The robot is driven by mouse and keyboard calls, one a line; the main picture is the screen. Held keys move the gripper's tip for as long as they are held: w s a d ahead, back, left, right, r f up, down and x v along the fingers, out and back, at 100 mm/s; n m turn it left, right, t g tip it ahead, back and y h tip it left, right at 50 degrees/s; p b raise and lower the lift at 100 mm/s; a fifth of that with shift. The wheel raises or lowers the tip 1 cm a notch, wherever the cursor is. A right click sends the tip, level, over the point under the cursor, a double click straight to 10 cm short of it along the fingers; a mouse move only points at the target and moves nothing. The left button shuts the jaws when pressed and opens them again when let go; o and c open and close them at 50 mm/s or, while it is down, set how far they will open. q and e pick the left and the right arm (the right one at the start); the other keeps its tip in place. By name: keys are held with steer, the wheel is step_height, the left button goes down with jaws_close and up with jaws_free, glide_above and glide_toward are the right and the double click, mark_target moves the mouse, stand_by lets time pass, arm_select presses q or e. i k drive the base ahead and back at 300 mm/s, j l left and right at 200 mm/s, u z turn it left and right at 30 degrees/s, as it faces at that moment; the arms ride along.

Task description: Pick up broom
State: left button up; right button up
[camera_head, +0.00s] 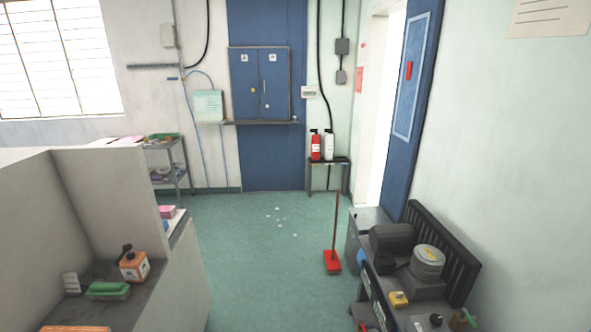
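The broom (335,225) stands on the green floor in the camera_head view, right of the middle. It has a thin reddish-brown handle that rises almost straight up and a red head (332,262) resting on the floor. It stands just left of the dark machine bench. Neither of my grippers shows in this view.
A grey bench with machine parts (428,262) stands at the right. A pale partitioned counter (110,190) fills the left. White scraps (280,220) lie on the floor. A small stand (328,160) holds a red and a white bottle at the back. The floor between is open.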

mark_target(331, 260)
steer(key=i, duration=0.8)
steer(key=i+z, duration=0.15)
steer(key=i, duration=0.25)
steer(key=i+j+z, duration=0.1)
steer(key=i, duration=0.3)
steer(key=i+j+z, duration=0.15)
steer(key=i+z, duration=0.3)
steer(key=i+j+z, duration=0.25)
steer(key=z, duration=0.15)
steer(key=i+j+z, duration=0.25)
steer(key=j+z, duration=0.2)
steer(key=i+j+z, duration=0.25)
steer(key=j+z, duration=0.3)
steer(key=i+j+z, duration=0.1)
steer(key=j, duration=0.25)
